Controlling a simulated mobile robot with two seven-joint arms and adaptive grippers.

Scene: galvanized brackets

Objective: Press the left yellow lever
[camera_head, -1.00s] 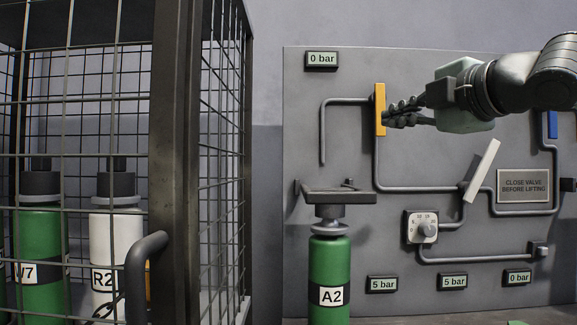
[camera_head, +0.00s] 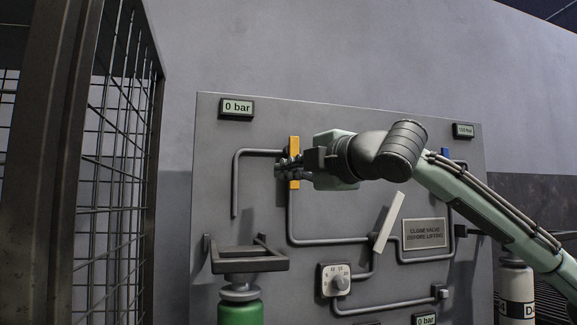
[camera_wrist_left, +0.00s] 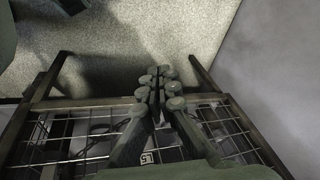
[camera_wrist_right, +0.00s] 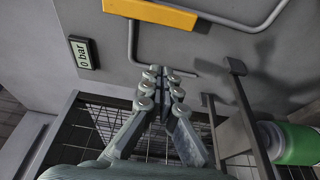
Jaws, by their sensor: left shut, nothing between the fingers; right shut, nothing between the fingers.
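The yellow lever (camera_head: 294,142) is upright on the grey panel, on the pipe left of centre; it also shows at the top of the right wrist view (camera_wrist_right: 160,13). My right gripper (camera_head: 279,168) is shut and empty. In the head view its fingers cross in front of the lever's lower half, with the tips just past its left edge. In the right wrist view the fingertips (camera_wrist_right: 162,76) are apart from the lever in the picture; contact cannot be told. My left gripper (camera_wrist_left: 160,82) is shut and empty above a mesh cage, outside the head view.
A white tilted lever (camera_head: 390,222), a dial (camera_head: 336,281) and a blue lever (camera_head: 445,153) are on the panel. A bracket (camera_head: 248,260) juts out above a green cylinder (camera_head: 240,312). The dark cage (camera_head: 125,170) stands left. The upper-left display (camera_head: 237,108) reads 0 bar.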

